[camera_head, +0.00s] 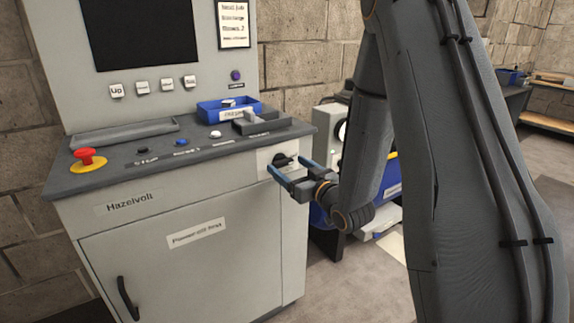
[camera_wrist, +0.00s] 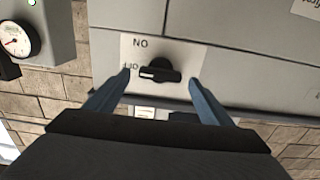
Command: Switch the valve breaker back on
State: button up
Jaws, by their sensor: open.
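The breaker is a black rotary knob (camera_wrist: 168,70) on a white plate (camera_wrist: 135,48) on the grey cabinet. In the wrist view its handle lies sideways, and its white mark points to the left label, which is hard to read. Another label, apparently ON turned upside down, is above it. In the head view the knob (camera_head: 280,160) is on the upper right of the cabinet front. My gripper (camera_head: 285,165) is open in front of it. In the wrist view the blue fingers of my gripper (camera_wrist: 160,78) stand on either side of the knob, apart from it.
A gauge (camera_wrist: 14,40) is at the wrist view's upper left. Open floor lies in front of the cabinet.

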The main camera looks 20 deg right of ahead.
jog(key=shift+x, duration=0.9)
jog(key=c, duration=1)
jog(key=shift+c, duration=0.2)
